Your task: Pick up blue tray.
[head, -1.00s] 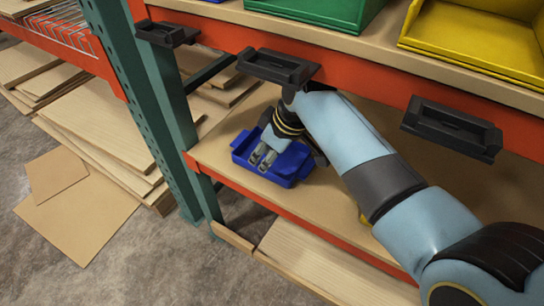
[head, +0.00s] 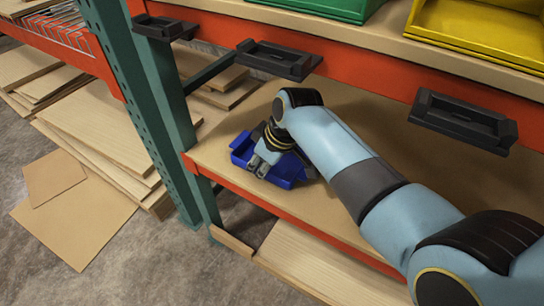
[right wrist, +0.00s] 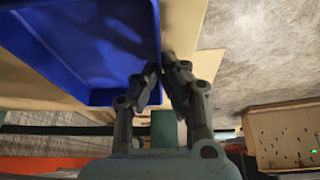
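The blue tray (head: 286,169) rests on the wooden lower shelf, near its front left end. My right gripper (head: 260,167) reaches down to the tray's front edge, and the wrist covers part of the tray. In the right wrist view the tray (right wrist: 85,45) fills the upper left. There my right gripper (right wrist: 162,72) has one finger inside the tray wall and one outside, close together, and looks shut on that wall. My left gripper is not in view.
The upper shelf above holds a green bin (head: 318,6) and a yellow bin (head: 480,35). Black brackets (head: 278,60) stick out from its orange beam. A green post (head: 160,110) stands left of the tray. Wooden boards (head: 100,130) lie at the left.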

